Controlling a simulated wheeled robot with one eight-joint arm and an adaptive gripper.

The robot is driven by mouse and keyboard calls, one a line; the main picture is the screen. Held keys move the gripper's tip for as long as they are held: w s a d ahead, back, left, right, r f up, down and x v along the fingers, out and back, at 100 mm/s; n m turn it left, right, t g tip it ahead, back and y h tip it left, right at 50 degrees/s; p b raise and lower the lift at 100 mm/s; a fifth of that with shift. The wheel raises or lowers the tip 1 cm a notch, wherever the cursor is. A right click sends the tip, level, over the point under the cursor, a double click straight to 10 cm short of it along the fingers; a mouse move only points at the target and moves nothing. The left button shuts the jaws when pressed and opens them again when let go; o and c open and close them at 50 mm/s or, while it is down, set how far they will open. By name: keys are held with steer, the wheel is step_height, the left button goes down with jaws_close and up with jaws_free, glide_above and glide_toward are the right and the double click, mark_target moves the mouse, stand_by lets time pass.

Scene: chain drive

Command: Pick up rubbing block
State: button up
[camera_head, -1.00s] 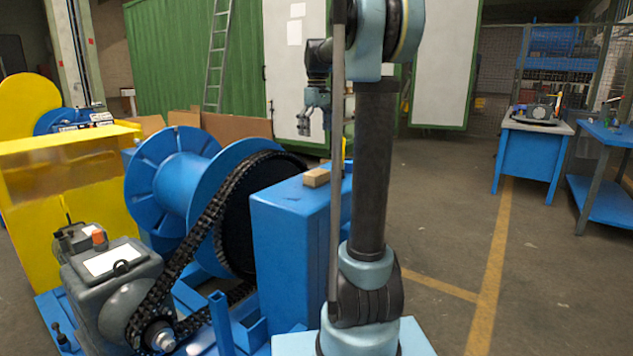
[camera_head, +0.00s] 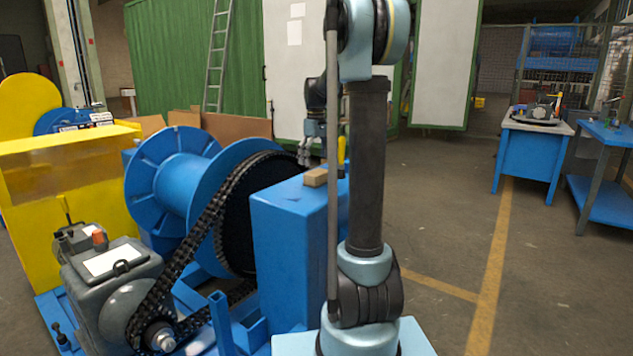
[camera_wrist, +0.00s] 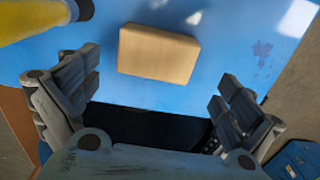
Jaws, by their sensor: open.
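The rubbing block (camera_head: 315,178) is a small light-wood block lying on top of the blue housing (camera_head: 285,230) in the head view. In the wrist view the block (camera_wrist: 158,53) lies flat on the blue surface, slightly tilted in the picture. My gripper (camera_head: 305,155) is above and just behind the block in the head view. In the wrist view my gripper (camera_wrist: 158,95) is open and empty. Its two fingers are spread wide, to the left and right of the block's width and lower in the picture. The block is not between the fingertips.
A yellow object (camera_wrist: 40,18) with a dark blue end lies near the block on the blue surface. The black chain (camera_head: 205,235) and large sprocket stand just left of the housing, beside the blue spool (camera_head: 175,185).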

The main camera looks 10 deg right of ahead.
mark_target(317, 172)
steer(key=shift+w+d+f, duration=0.1)
steer(key=shift+d+f, duration=0.05)
steer(key=shift+f, duration=1.35)
steer(key=shift+d+f, duration=0.1)
steer(key=shift+f, duration=1.4)
steer(key=shift+c, duration=0.6)
steer(key=c, duration=0.9)
